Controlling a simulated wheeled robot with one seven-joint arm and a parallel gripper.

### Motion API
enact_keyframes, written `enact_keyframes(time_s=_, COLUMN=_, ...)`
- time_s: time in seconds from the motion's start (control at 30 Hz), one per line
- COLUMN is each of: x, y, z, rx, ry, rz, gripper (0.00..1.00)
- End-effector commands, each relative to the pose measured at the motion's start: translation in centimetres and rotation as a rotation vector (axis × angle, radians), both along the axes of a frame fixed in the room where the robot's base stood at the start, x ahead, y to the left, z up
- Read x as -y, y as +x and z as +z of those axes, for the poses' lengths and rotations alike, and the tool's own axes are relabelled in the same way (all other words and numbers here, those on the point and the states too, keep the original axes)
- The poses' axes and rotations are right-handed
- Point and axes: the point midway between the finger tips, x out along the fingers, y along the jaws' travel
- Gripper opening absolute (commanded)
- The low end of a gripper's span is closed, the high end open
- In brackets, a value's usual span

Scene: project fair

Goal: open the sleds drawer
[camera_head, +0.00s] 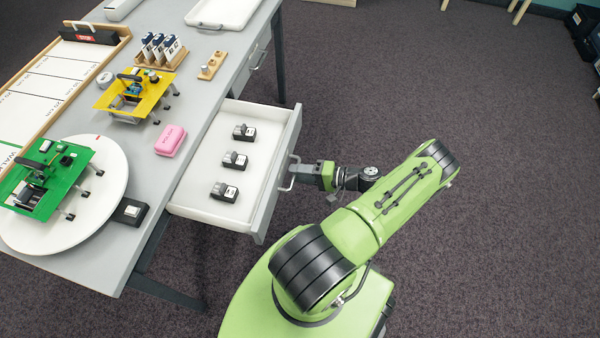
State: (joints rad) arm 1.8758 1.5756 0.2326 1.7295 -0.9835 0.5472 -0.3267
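A white drawer (203,205) stands pulled well out of the right side of the grey table. Three small dark blocks with pale labels lie in a row inside it; the labels are too small to read. The drawer's pale bar handle (292,183) is on its front, facing my arm. My gripper (302,172) is at this handle, its fingertips touching or very close to the bar. The fingers are too small and partly hidden to tell whether they are closed around it.
A second drawer (244,70), farther back, is shut. On the grey table (182,188) are a green model on a white disc (112,213), a yellow model (133,97), a pink block (170,140) and a wooden rack (160,57).

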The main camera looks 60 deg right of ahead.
Motion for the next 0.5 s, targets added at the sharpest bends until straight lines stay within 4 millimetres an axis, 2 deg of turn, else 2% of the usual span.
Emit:
enact_keyframes(time_s=0.37, x=0.0, y=0.0, z=0.1, rx=0.002, ry=0.000, rz=0.000, gripper=0.38)
enact_keyframes(time_s=0.5, x=0.6, y=-1.3, z=0.4, rx=0.002, ry=-0.001, rz=-0.004, gripper=0.38)
